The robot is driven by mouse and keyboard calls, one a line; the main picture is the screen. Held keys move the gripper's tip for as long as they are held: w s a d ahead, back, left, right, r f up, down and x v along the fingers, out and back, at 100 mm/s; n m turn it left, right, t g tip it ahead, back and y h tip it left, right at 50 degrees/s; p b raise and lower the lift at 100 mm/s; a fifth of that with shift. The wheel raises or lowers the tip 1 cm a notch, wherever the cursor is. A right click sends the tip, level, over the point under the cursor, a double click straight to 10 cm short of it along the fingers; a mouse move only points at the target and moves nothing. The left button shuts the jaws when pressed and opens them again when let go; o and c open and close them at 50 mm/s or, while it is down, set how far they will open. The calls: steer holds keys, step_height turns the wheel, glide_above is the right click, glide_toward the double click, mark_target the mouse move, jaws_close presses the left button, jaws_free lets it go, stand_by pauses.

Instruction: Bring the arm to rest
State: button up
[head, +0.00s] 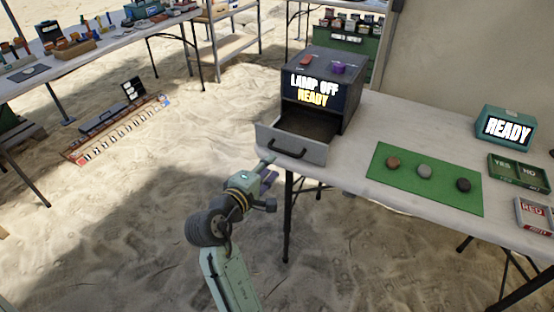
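My arm reaches up from the bottom of the head view, and my gripper (268,191) is over the sand just left of the table's near left corner. It is small and seen at an angle, so whether its fingers are apart or closed is unclear. No held object can be made out. A dark box (330,118) stands on the table, its screen reading "LAMP OFF READY". Its drawer (291,146) is pulled out toward my gripper, and the visible inside looks empty.
A green mat (440,192) on the table (400,118) holds a brown stone (393,162), a grey stone (424,170) and a dark stone (463,185). A "READY" display (506,128), YES/NO tray (519,172) and red-labelled tray (534,215) are right. Open sand lies left.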

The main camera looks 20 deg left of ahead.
steer(key=shift+v, duration=0.95)
